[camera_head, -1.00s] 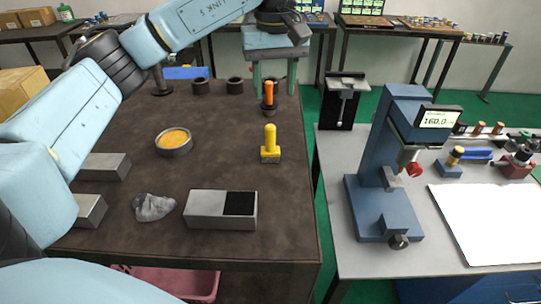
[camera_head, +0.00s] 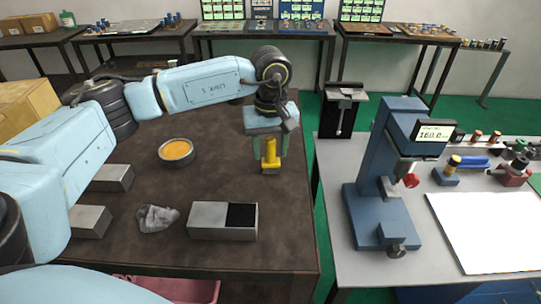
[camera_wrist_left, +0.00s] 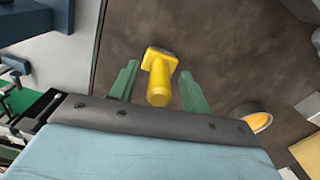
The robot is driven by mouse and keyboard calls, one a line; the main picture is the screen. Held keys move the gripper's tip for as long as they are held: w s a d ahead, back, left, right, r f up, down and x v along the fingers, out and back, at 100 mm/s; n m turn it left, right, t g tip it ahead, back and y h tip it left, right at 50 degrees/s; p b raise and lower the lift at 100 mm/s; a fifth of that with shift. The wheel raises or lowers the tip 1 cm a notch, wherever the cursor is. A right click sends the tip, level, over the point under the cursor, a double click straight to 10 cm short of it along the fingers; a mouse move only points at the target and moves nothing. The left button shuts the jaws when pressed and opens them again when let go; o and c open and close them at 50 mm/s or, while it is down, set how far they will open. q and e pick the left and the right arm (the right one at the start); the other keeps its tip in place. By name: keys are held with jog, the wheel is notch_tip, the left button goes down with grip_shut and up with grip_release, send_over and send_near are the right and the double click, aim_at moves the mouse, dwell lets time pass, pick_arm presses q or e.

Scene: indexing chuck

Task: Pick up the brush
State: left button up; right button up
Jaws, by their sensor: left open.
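The yellow brush (camera_head: 270,158) stands upright on the dark brown table, with a round handle on a block-shaped base. My left gripper (camera_head: 269,148) is over it, pointing down, with green fingers open. In the left wrist view the brush (camera_wrist_left: 158,80) lies between the two spread fingers of the gripper (camera_wrist_left: 158,74), with a visible gap on each side. The handle is nearest that camera. The gripper hides the top of the handle in the head view. My right gripper is not in view.
A round dish with yellow-orange contents (camera_head: 176,152), a grey crumpled cloth (camera_head: 157,219) and a grey block with a black patch (camera_head: 207,221) sit on the table (camera_head: 200,258). Grey blocks (camera_head: 108,178) lie at left. A blue press (camera_head: 385,180) stands on the right table.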

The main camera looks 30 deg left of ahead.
pick_arm(q)
jog(key=shift+f, duration=0.15)
grip_shut()
